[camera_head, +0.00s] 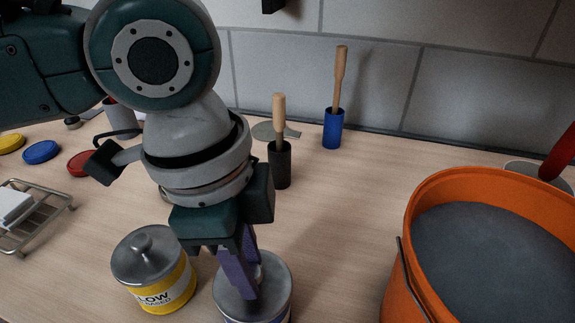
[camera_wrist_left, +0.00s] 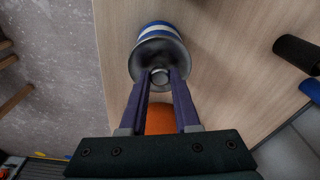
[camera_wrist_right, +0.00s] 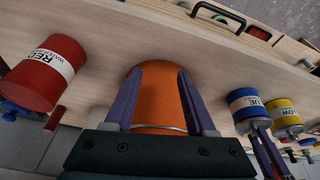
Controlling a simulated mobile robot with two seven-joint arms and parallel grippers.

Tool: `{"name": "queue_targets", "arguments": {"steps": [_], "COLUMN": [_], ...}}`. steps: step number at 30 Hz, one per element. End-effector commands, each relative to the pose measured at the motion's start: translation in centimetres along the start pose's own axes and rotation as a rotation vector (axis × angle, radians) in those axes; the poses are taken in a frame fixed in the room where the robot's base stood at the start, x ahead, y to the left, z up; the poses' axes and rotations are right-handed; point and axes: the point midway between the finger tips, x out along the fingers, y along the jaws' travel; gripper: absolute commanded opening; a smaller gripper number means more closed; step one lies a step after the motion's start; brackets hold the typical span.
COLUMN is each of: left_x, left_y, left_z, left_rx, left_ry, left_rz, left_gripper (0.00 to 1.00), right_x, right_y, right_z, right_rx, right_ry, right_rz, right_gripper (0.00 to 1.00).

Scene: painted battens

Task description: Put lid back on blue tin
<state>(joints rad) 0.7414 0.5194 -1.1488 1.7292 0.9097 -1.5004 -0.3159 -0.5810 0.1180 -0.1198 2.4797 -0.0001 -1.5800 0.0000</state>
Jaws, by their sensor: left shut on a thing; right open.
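The blue tin (camera_wrist_left: 152,31) has a blue and white band and stands on the table at the front of the head view. Its grey lid (camera_head: 268,292) is at the tin's top, lined up with it; I cannot tell whether it is fully seated. My left gripper (camera_head: 246,280) points down and is shut on the lid's knob (camera_wrist_left: 159,76), seen between its purple fingers in the left wrist view. The blue tin (camera_wrist_right: 246,106) also shows in the right wrist view. My right gripper (camera_wrist_right: 160,72) is open and empty, with an orange bucket beyond its fingers.
A lidded yellow tin (camera_head: 163,287) stands just left of the blue tin. The orange bucket (camera_head: 408,245) is at the right. A black cup (camera_head: 281,168) and a blue cup (camera_head: 333,131) hold wooden handles behind. A wire rack (camera_head: 38,225) is at the left. A red tin (camera_wrist_right: 42,78) shows in the right wrist view.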

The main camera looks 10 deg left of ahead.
Motion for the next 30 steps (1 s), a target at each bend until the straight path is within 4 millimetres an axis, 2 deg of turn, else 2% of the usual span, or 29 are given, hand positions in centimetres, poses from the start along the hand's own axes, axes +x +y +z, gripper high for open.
{"name": "queue_targets", "arguments": {"steps": [15, 30], "left_x": [-0.13, -0.05], "left_y": [-0.01, -0.01], "left_z": [-0.01, -0.02], "left_rx": [-0.001, 0.000], "left_ry": [-0.001, 0.000], "left_rz": [0.001, 0.000], "left_gripper": [0.00, 0.00], "right_x": [-0.87, -0.86], "right_y": [0.16, 0.14], "right_z": [-0.32, -0.33], "right_rx": [-0.004, -0.004], "right_ry": [0.002, 0.002], "right_rz": [0.004, 0.003], "right_gripper": [0.56, 0.56]}}
